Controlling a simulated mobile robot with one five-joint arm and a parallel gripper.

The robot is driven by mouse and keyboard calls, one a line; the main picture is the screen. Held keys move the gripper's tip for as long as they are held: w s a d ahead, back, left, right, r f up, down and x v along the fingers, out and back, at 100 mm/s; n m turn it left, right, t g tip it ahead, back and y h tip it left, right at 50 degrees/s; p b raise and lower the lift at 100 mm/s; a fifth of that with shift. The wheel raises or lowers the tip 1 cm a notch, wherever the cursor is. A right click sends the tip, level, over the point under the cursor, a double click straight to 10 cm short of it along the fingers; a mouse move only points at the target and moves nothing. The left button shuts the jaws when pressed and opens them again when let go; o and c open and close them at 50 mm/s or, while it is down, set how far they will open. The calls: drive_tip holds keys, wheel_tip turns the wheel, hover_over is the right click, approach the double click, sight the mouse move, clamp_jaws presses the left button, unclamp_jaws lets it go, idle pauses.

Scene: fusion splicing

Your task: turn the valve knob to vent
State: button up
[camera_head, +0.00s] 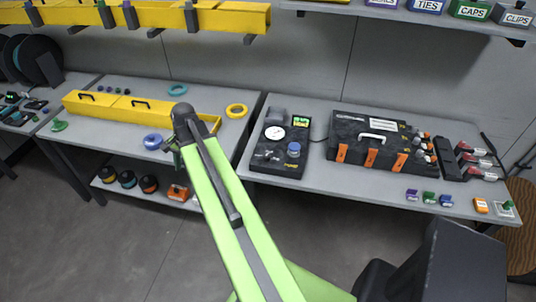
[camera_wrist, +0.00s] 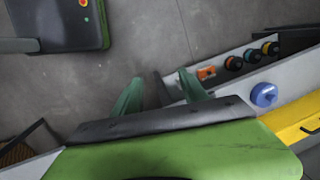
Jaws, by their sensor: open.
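A black panel unit (camera_head: 280,143) stands on the middle bench, with a round white gauge (camera_head: 275,133) and a small lit green display (camera_head: 301,122). A blue round knob (camera_head: 294,148) sits on its right side, and small dark fittings lie at its lower left. Which part is the valve knob, and its marked positions, are too small to tell. My gripper (camera_wrist: 160,90) is open and empty, its two green fingers apart over the grey floor in the wrist view. In the head view it is near the left bench's front edge, left of and apart from the panel unit.
A black case with orange latches (camera_head: 375,143) stands right of the panel unit. A yellow box (camera_head: 118,108) and a blue spool (camera_head: 153,141) are on the left bench; the spool also shows in the wrist view (camera_wrist: 264,94). An overhead shelf (camera_head: 430,16) runs along the wall.

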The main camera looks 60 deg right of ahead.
drive_tip(key=s+d+r+m+t, duration=0.1)
drive_tip(key=s+d+m, duration=0.35)
drive_tip(key=d, duration=0.35)
drive_tip(key=s+d+r+m+t, duration=0.1)
drive_tip(key=s+d+m, duration=0.3)
drive_tip(key=d, duration=0.5)
drive_tip(key=m+t+h+p, duration=0.1)
drive_tip(key=m, duration=1)
approach(267, 156)
drive_tip(key=b+x, duration=0.9)
drive_tip(key=b, duration=0.7)
drive_tip(key=shift+d, duration=0.1)
drive_tip(key=shift+r, duration=0.15)
clamp_jaws()
drive_tip(key=shift+a, duration=0.5)
drive_tip(key=shift+d, duration=0.45)
